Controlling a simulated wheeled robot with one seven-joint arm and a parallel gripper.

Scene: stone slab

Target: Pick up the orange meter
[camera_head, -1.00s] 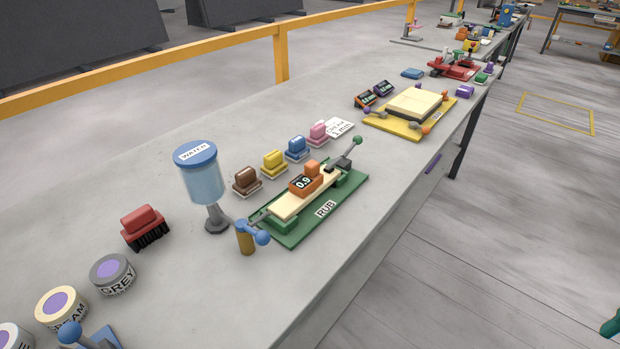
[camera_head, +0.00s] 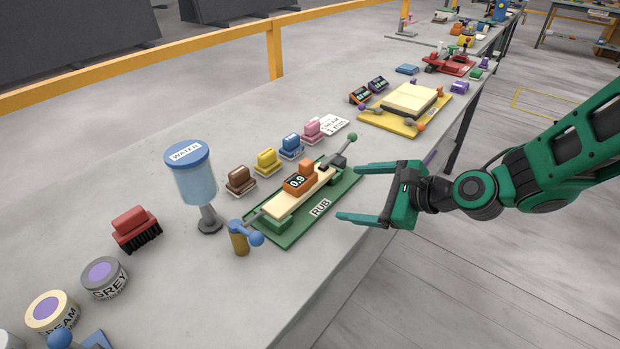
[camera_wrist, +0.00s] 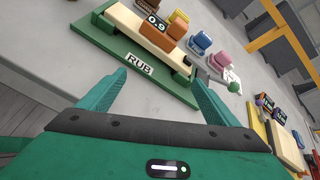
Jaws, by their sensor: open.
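The orange meter (camera_head: 298,181), with a dark display reading 0.9, sits on a cream bar across the green RUB board (camera_head: 290,234). In the wrist view the meter (camera_wrist: 159,38) shows beyond my fingers, near the top. My green gripper (camera_head: 347,193) is open and empty, at the right of the RUB board, with its fingers pointing left toward it. In the wrist view the gap between my fingertips (camera_wrist: 155,75) lies over the front edge of the board. The meter is apart from my fingers.
A blue WATER dispenser (camera_head: 196,182) stands left of the board. A green-knobbed clamp lever (camera_head: 345,147) rises at the board's far end. Brown, yellow, blue and pink blocks line the back. A yellow board (camera_head: 384,122) lies farther right.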

